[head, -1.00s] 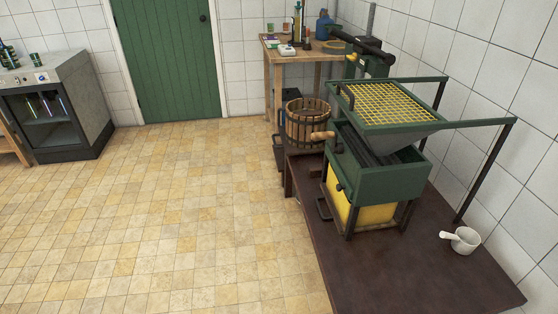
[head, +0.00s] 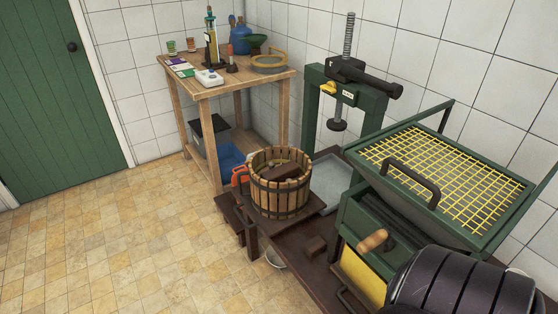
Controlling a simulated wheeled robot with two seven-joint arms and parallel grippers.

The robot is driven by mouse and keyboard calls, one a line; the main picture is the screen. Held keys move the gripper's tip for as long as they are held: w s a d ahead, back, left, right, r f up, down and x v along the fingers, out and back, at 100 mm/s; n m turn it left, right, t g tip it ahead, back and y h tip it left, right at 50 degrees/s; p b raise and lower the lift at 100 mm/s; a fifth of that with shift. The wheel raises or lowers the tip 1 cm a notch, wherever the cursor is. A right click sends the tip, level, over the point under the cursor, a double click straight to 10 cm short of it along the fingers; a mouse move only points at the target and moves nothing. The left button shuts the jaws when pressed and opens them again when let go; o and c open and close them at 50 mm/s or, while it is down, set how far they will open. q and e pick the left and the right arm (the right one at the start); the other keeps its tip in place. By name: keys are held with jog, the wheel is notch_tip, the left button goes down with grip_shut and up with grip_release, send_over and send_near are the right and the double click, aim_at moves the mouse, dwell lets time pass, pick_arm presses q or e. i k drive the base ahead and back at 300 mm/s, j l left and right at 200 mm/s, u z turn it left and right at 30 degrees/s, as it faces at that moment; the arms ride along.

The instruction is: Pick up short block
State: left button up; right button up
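Neither of my grippers is in view. A dark ribbed part of my arm fills the lower right corner.
The green mill (head: 362,225) with a yellow mesh hopper (head: 446,172) stands right of the small block. A green screw press (head: 338,118) stands behind the basket. A wooden side table (head: 203,90) with bottles stands at the back. The floor at left is clear.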

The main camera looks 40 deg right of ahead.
aim_at(313, 248)
jog(key=i+j+z, duration=0.1)
jog(key=i+z, duration=0.3)
jog(key=i+j+z, duration=0.2)
jog(key=i+z, duration=0.15)
jog(key=i, duration=0.15)
jog(key=i+j+z, duration=0.4)
